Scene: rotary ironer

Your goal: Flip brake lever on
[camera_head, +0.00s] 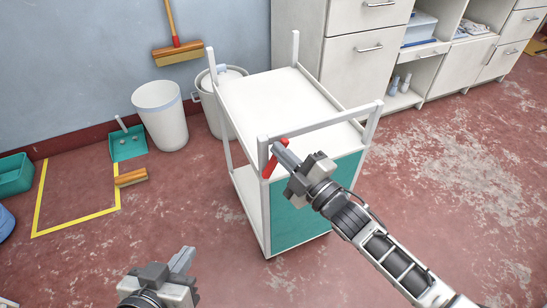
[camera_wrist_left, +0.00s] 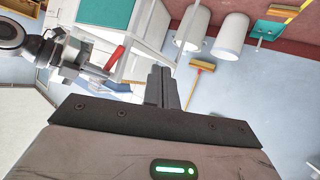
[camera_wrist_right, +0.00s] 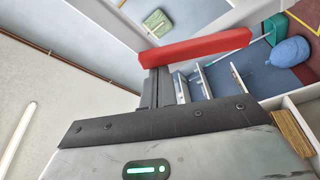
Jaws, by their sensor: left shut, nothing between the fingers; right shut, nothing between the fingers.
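The red brake lever (camera_head: 270,167) is at the near corner post of the white trolley (camera_head: 262,98). It slants, one end up near the trolley top and the other down to the left. My right gripper (camera_head: 279,150) is shut and empty, its fingertips right at the lever. In the right wrist view the lever (camera_wrist_right: 200,46) crosses just beyond the fingertips; I cannot tell whether they touch. The left wrist view also shows the lever (camera_wrist_left: 115,57) beside my right gripper. My left gripper (camera_head: 184,260) is shut and empty, low in front of the trolley and away from it.
A white bin (camera_head: 160,115), a teal dustpan (camera_head: 128,143) and a broom (camera_head: 178,52) are by the wall at the left. A small brush (camera_head: 131,177) lies by a yellow floor outline. White cabinets (camera_head: 365,60) stand behind. Floor right of the trolley is clear.

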